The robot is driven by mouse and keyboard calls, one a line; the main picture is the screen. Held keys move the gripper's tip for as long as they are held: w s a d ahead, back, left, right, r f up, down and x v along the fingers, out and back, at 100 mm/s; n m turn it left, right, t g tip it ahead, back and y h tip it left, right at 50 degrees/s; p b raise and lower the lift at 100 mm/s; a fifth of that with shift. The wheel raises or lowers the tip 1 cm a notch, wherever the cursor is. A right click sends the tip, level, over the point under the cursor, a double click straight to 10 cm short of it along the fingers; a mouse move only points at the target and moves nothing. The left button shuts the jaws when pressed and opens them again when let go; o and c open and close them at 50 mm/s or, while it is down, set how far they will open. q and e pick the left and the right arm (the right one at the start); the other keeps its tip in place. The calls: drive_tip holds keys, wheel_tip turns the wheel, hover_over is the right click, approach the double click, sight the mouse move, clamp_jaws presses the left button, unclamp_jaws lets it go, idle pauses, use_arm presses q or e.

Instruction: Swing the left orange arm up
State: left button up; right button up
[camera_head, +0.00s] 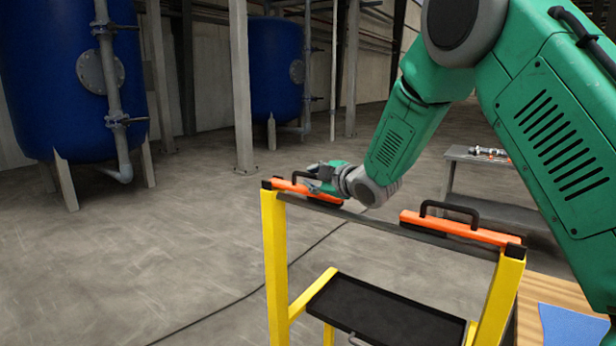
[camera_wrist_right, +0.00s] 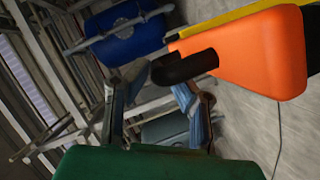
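The left orange arm (camera_head: 293,187) lies along the top bar of a yellow frame (camera_head: 275,265), at its left end. Its black handle (camera_head: 305,179) is partly hidden by my right gripper (camera_head: 318,174), which is at the handle. In the right wrist view the orange arm (camera_wrist_right: 262,55) and its black handle (camera_wrist_right: 188,67) fill the upper right. The handle's end is by the tips of my right gripper (camera_wrist_right: 158,92), whose two fingers are spread apart. I cannot tell whether they touch the handle. My left gripper is not in view.
The right orange arm (camera_head: 462,229) with a black handle lies along the same bar. A black tray (camera_head: 372,312) sits lower in the frame. A grey bench (camera_head: 468,157) and wooden surface (camera_head: 540,292) are at right. Blue tanks (camera_head: 274,65) stand behind. The floor left of the frame is open.

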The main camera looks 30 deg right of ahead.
drive_tip(key=shift+x, duration=0.85)
drive_tip(key=shift+w+d+f, duration=0.1)
drive_tip(key=shift+d+f, duration=0.05)
drive_tip(key=shift+d, duration=0.4)
clamp_jaws()
drive_tip(key=shift+w+a, duration=0.1)
drive_tip(key=shift+a, duration=0.05)
